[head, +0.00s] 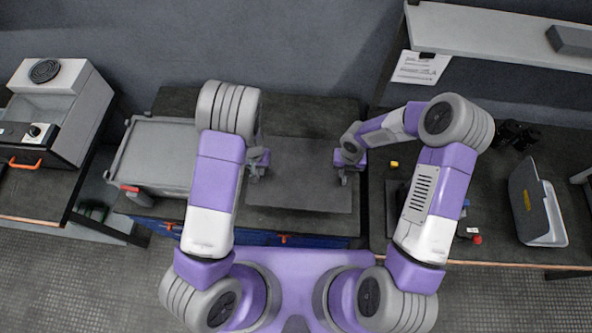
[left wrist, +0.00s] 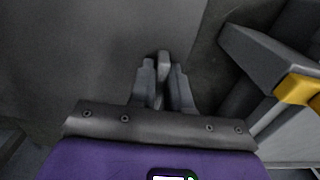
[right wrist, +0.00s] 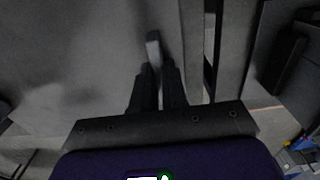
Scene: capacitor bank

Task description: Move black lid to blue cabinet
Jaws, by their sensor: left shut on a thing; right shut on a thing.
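The black lid (head: 298,190) is a flat dark panel in the middle of the head view. It is over the dark top of the blue cabinet (head: 240,238), whose blue front shows below it; I cannot tell whether it touches the top. My left gripper (head: 257,168) is at the lid's left side, shut on a small grey handle (left wrist: 163,62). My right gripper (head: 345,170) is at the lid's right side, shut on another grey handle (right wrist: 153,42). The lid's surface fills much of the left wrist view (left wrist: 90,50) and right wrist view (right wrist: 90,60).
A grey open-topped box (head: 155,157) with a red latch stands left of the lid. A grey machine (head: 60,100) is on the far-left bench. The right bench holds a grey case (head: 535,205) and a red knob (head: 477,239). A shelf (head: 500,35) hangs at upper right.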

